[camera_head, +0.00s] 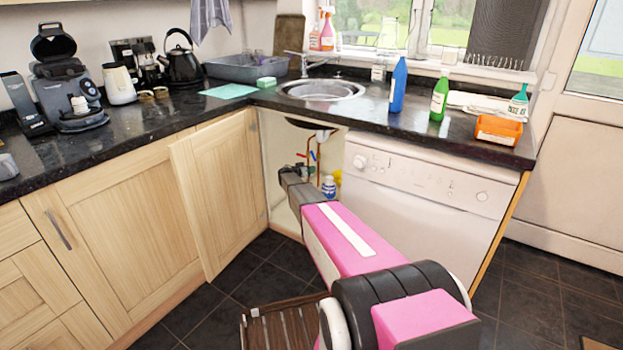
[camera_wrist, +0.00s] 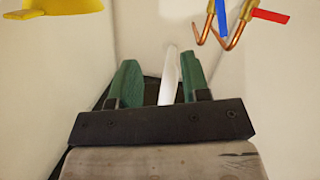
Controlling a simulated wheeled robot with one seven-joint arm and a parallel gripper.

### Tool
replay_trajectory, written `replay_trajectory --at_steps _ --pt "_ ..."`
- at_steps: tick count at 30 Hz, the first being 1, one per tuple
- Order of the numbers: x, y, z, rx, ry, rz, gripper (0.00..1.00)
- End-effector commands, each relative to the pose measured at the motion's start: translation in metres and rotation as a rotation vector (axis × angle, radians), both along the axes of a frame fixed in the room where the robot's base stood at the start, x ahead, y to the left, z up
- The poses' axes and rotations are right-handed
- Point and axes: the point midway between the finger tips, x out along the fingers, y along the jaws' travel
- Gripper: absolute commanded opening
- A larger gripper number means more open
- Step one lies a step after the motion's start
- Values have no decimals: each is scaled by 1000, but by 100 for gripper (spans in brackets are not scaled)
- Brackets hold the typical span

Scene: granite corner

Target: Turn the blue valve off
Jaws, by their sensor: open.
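The blue valve handle (camera_wrist: 222,20) shows at the top of the wrist view, right of centre, as a narrow upright blue strip by bent copper pipes (camera_wrist: 232,40). A red handle (camera_wrist: 270,15) lies just right of it, roughly level. My gripper (camera_wrist: 158,75) points into the cabinet with its two green fingers apart. The blue handle is above and to the right of the fingers, apart from them. A white tube-like piece shows between the fingers; I cannot tell its depth. In the head view the copper pipes (camera_head: 313,160) are small, and my fingers are hidden.
The open cabinet door (camera_head: 218,190) stands left of my arm, and the white dishwasher (camera_head: 425,205) stands right. The worktop and sink (camera_head: 322,90) are above. A blue-and-white bottle (camera_head: 328,187) stands inside the cabinet. A yellow object (camera_wrist: 60,8) is at upper left in the wrist view.

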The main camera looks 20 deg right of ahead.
Motion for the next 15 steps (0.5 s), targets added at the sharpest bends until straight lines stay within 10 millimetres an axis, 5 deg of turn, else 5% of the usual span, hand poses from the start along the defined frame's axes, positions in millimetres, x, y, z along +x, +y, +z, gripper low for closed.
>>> replay_trajectory --at_steps 6,15 --pt "-41 3 4 57 37 -36 43" --pt "-76 6 6 120 75 -68 43"
